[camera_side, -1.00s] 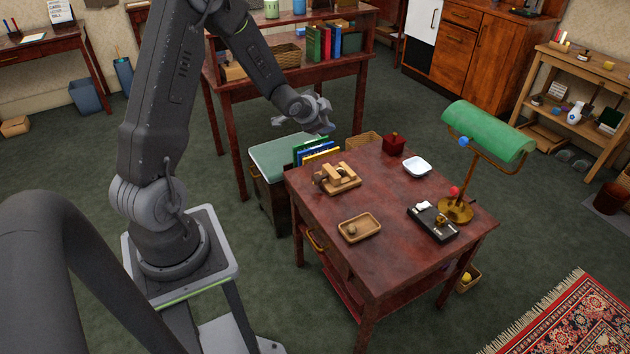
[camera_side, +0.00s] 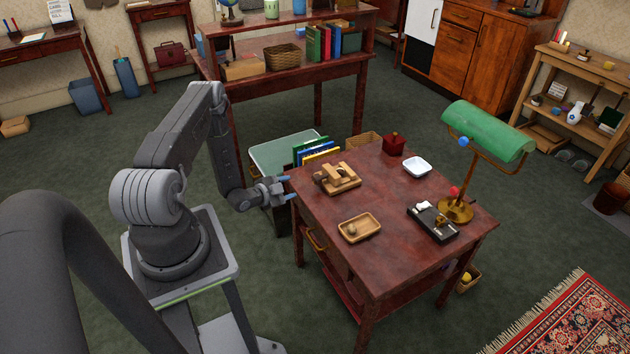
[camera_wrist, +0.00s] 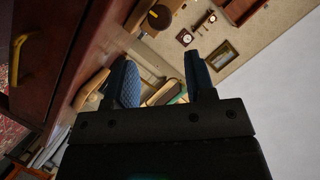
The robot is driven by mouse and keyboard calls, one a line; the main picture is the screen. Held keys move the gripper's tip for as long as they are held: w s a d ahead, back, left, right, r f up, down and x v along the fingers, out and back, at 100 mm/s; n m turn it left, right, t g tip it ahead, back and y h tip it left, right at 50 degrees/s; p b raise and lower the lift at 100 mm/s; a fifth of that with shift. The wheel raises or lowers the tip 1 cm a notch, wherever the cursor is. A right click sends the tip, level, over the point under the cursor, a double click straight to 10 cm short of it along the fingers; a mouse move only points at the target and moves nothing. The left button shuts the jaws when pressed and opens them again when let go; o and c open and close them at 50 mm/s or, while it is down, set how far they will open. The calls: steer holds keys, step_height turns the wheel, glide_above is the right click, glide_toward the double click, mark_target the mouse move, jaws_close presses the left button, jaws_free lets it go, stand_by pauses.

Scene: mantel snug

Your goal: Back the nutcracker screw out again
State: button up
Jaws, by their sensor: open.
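The wooden nutcracker (camera_side: 338,179) stands on the left rear part of the red-brown table. It has a flat base with blocks and a round dark end at its left, which may be the screw; its thread and how far it is in are too small to tell. My gripper (camera_side: 290,187) is open and empty at the table's left edge, left of the nutcracker and apart from it. Its two blue fingers point right. In the wrist view the open fingers (camera_wrist: 157,62) have nothing between them, and the nutcracker does not show there.
On the table (camera_side: 385,262) are a wooden tray (camera_side: 376,224) with a small round thing, a white dish (camera_side: 417,167), a red box (camera_side: 394,146), a black tray (camera_side: 433,223) and a green lamp (camera_side: 490,130). Upright files (camera_side: 318,152) stand behind the left edge.

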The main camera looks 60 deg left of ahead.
mark_target(313, 181)
steer(key=x, duration=1.2)
steer(key=shift+w, duration=0.35)
steer(key=shift+c, duration=0.4)
steer(key=c, duration=0.6)
steer(key=shift+o, duration=0.2)
steer(key=n+h, duration=0.3)
steer(key=n, duration=0.2)
steer(key=n+h, duration=0.3)
steer(key=n, duration=0.1)
steer(key=shift+f+n, duration=0.1)
steer(key=shift+n, duration=0.2)
steer(key=shift+d, duration=0.1)
